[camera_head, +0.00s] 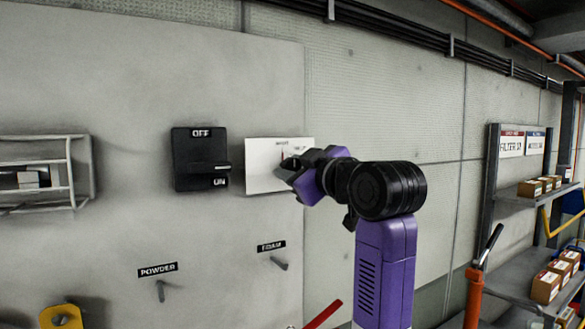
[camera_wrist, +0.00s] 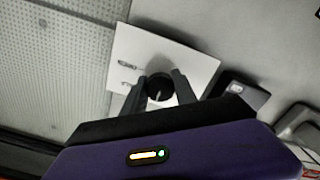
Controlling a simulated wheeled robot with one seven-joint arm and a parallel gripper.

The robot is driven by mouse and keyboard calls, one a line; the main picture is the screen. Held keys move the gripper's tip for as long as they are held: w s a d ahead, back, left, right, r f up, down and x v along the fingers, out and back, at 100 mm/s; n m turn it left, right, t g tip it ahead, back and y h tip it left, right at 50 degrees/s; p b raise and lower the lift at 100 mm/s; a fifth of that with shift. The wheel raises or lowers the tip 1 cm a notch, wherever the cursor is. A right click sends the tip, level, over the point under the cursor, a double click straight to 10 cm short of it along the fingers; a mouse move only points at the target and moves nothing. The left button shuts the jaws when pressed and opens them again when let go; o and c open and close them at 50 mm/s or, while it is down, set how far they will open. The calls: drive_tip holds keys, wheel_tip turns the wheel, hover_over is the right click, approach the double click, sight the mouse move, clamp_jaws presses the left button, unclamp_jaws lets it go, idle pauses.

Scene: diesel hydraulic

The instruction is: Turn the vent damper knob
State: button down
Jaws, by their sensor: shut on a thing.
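The vent damper panel is a white plate (camera_head: 262,178) on the grey wall, right of a black OFF/ON switch box. It also shows in the wrist view (camera_wrist: 138,45), tilted. A round black knob (camera_wrist: 159,86) with a pale pointer line sits on the plate. My gripper (camera_wrist: 157,90) is shut on the knob, with one dark finger on each side of it. In the head view my gripper (camera_head: 290,170) reaches the plate from the right and hides the knob. A small red mark shows at the top of the plate.
The black switch box (camera_head: 201,159) is close on the left of the plate. Hooks labelled POWDER (camera_head: 158,270) and FOAM (camera_head: 272,246) are below. A wire rack (camera_head: 70,172) is at far left.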

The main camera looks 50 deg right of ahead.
idle(0.3)
drive_tip(key=c, duration=1)
unclamp_jaws()
drive_tip(key=shift+o, duration=0.2)
drive_tip(key=b+v, duration=0.2)
drive_tip(key=v, duration=0.5)
drive_tip(key=shift+s+a, duration=0.2)
drive_tip(key=shift+s, duration=0.2)
drive_tip(key=shift+r, duration=0.1)
